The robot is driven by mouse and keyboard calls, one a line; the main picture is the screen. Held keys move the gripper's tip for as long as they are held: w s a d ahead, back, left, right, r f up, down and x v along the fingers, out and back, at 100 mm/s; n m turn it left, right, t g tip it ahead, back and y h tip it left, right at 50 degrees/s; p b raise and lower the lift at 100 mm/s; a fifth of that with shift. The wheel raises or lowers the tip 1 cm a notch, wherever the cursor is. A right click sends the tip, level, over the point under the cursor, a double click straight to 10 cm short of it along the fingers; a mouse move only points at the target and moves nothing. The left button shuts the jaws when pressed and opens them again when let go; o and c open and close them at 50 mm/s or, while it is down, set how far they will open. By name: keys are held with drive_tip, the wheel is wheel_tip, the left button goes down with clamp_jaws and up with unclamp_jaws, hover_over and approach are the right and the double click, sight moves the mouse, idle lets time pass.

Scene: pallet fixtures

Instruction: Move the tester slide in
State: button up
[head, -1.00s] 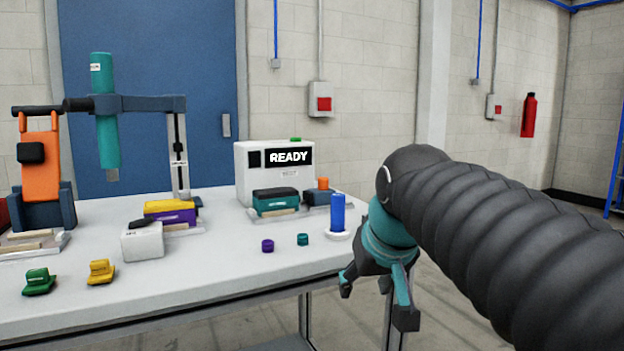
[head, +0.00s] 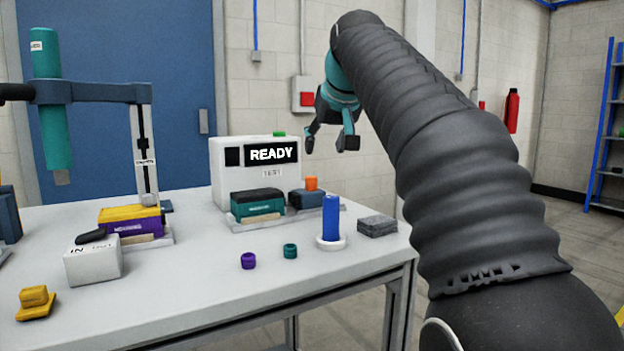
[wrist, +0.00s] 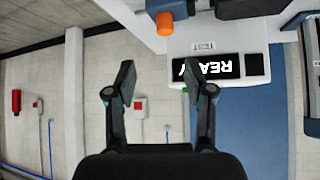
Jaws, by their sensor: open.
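The white tester (head: 228,165) stands at the back of the table with a lit display reading READY and a green button on top. In front of it a teal block with a black top (head: 257,208) sits on a pale slide plate (head: 237,226). A dark blue block (head: 303,199) with an orange knob (head: 311,183) is at the right end of the plate. My gripper (head: 329,143) is open and empty, above and to the right of the tester. In the wrist view my gripper (wrist: 165,95) is also empty, with the tester (wrist: 186,43) and orange knob (wrist: 165,22) beyond its fingers, apart from them.
A blue cylinder (head: 330,217) on a white ring and a grey pad (head: 377,226) are near the right edge. Purple (head: 248,261) and teal (head: 290,251) caps lie in front. A white switch box (head: 93,262) and a press stand (head: 145,150) are at left.

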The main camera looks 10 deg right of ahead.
sight(312, 177)
drive_tip(key=x, duration=0.4)
drive_tip(key=b+x, duration=0.1)
drive_tip(key=x, duration=0.7)
drive_tip(key=shift+w+a+f, duration=0.25)
drive_tip(key=shift+a+f, duration=0.05)
drive_tip(key=shift+a, duration=0.1)
clamp_jaws()
